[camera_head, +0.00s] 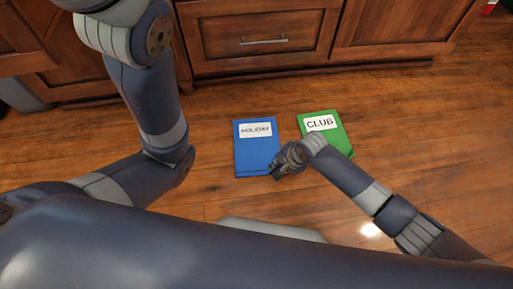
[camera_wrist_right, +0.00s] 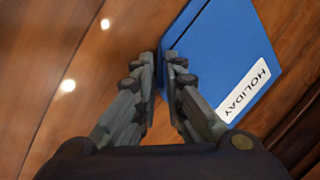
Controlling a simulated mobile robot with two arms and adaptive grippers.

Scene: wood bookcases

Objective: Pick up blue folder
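The blue folder (camera_head: 256,155), with a white label reading HOLIDAY, lies on the wood floor near the middle of the head view. Its blue cover also fills the upper right of the right wrist view (camera_wrist_right: 215,50). My right gripper (camera_head: 275,173) is at the folder's lower right edge. In the right wrist view its two fingers (camera_wrist_right: 161,62) are close together, with the folder's edge between them, so it looks shut on that edge. Whether the folder is lifted at all is hard to tell. My left gripper is out of view.
A green folder (camera_head: 340,143) labelled CLUB lies just right of the blue one. Wood cabinets with drawers (camera_head: 262,60) stand along the top of the head view. The floor (camera_head: 430,130) to the right is clear.

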